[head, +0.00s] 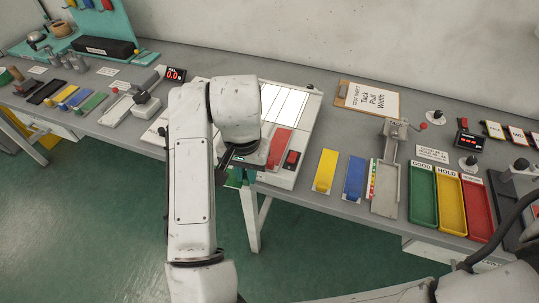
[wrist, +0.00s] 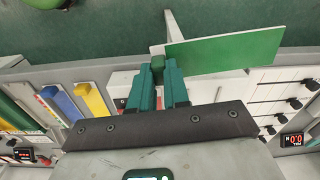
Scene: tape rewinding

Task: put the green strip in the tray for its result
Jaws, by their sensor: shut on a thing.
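The green strip (wrist: 225,50) is a flat green plate, seen in the wrist view. My gripper (wrist: 158,72) has teal fingers and is shut on one end of it, with the strip reaching out to the right over the floor and bench edge. In the head view my arm hides most of the gripper at the bench's front edge. The result trays stand side by side at the right of the bench: green GOOD tray (head: 423,219), yellow HOLD tray (head: 451,229) and red tray (head: 477,236), whose label is unclear. They look empty.
A yellow strip (head: 325,171) and a blue strip (head: 354,178) lie right of the lit panel (head: 285,105), which has a red strip (head: 279,147). A tack gauge (head: 388,180) stands left of the trays. A test sheet (head: 370,99) lies behind. A dark hose shows at right.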

